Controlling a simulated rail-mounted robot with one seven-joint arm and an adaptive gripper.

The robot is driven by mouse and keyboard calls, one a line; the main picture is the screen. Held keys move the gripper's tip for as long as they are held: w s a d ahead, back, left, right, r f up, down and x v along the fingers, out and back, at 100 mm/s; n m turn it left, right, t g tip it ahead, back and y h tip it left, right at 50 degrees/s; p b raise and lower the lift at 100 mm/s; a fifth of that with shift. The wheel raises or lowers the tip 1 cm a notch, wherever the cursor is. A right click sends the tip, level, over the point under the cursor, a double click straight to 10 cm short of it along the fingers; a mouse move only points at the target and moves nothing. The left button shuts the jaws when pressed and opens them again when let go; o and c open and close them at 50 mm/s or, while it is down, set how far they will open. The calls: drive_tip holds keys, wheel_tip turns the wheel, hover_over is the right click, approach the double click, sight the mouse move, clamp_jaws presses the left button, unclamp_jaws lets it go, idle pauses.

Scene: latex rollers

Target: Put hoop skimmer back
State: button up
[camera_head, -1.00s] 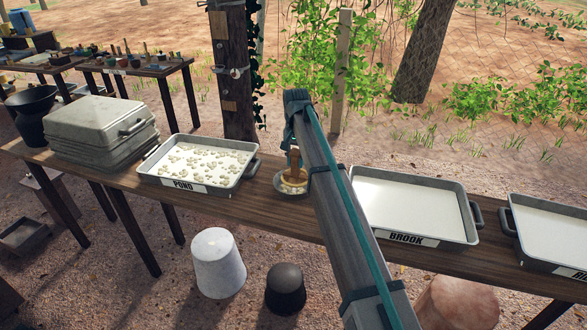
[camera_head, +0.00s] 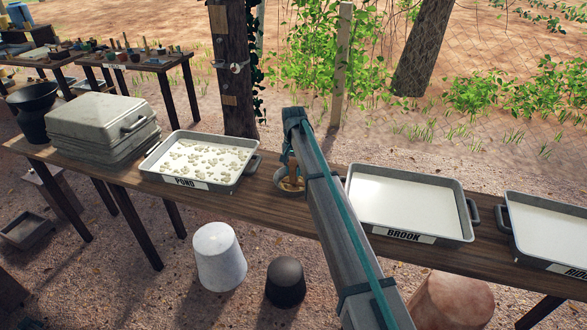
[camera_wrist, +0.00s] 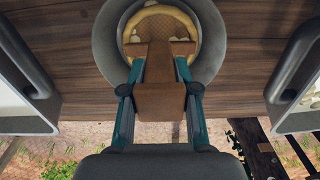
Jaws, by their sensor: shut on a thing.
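The hoop skimmer has a round tan hoop with brown mesh (camera_wrist: 158,22) and a brown block-like handle (camera_wrist: 160,101). In the wrist view my gripper (camera_wrist: 160,72) is shut on the handle. The hoop lies within the rim of a round grey bowl (camera_wrist: 108,48); whether it touches the bowl's bottom I cannot tell. In the head view the skimmer (camera_head: 291,184) shows just below my gripper (camera_head: 290,160), over the bowl (camera_head: 279,181). My arm hides part of the bowl's right side.
On the bench (camera_head: 262,208), the POND tray (camera_head: 190,183) with pale lumps stands left of the bowl. The BROOK tray (camera_head: 412,236) and another pale tray (camera_head: 540,256) stand right. Grey lidded boxes (camera_head: 100,123) and a dark vessel (camera_head: 32,105) are farther left.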

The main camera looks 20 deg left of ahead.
drive_tip(key=shift+f, duration=0.2)
drive_tip(key=o, duration=1)
drive_tip(key=shift+r, duration=0.1)
wheel_tip(320, 180, up, 12)
drive_tip(key=b, duration=0.3)
drive_tip(key=shift+r, duration=0.15)
